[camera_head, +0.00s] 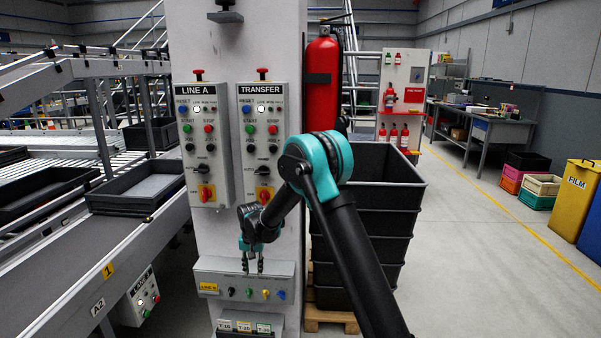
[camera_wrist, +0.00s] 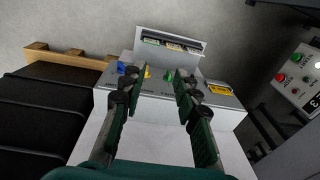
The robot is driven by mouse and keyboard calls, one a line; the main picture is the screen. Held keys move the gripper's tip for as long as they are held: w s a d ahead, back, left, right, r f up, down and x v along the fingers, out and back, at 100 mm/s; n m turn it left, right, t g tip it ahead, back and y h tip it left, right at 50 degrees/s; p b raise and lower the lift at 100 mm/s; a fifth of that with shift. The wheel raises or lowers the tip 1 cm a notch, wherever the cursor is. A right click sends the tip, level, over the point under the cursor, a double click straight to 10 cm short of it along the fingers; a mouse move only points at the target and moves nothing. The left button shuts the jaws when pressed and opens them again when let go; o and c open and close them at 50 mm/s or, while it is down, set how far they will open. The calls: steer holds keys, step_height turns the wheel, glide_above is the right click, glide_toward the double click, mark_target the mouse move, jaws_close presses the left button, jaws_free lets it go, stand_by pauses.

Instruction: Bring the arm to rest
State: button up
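My arm, black with teal joints, reaches from the lower right toward the white pillar (camera_head: 292,120). My gripper (camera_head: 252,266) points down in front of the small grey box (camera_head: 215,266) low on the pillar. In the wrist view my gripper (camera_wrist: 160,82) has its two dark fingers apart, with nothing between them. The box's sloped face (camera_wrist: 225,101) lies beyond the fingertips, with a blue knob (camera_wrist: 130,70) and a yellow knob beside them. Whether a fingertip touches the box, I cannot tell. Part of the box's face is hidden behind the fingers.
The LINE A panel (camera_head: 203,145) and TRANSFER panel (camera_head: 249,170) are on the pillar above. A red extinguisher (camera_head: 323,80) hangs beside them. Stacked black crates (camera_head: 400,215) stand right of the pillar, behind my arm. A conveyor (camera_head: 60,270) runs at left.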

steer(key=s+d+r+t, duration=0.1)
steer(key=s+d+r, duration=0.25)
steer(key=d, duration=0.35)
steer(key=s+d+r, duration=0.3)
steer(key=d+r, duration=0.1)
steer(key=d, duration=0.4)
steer(key=s+d+r+t, duration=0.1)
steer(key=s+d+r, duration=0.3)
steer(key=d, duration=0.3)
steer(key=s+d+f, duration=0.1)
steer(key=s+d, duration=0.6)
steer(key=s, duration=0.3)
steer(key=s+d+f+t, duration=0.1)
steer(key=s+d, duration=0.6)
steer(key=s, duration=0.3)
steer(key=shift+s+d+n+h, duration=0.15)
steer(key=shift+d+n+h, duration=0.15)
steer(key=shift+d, duration=0.1)
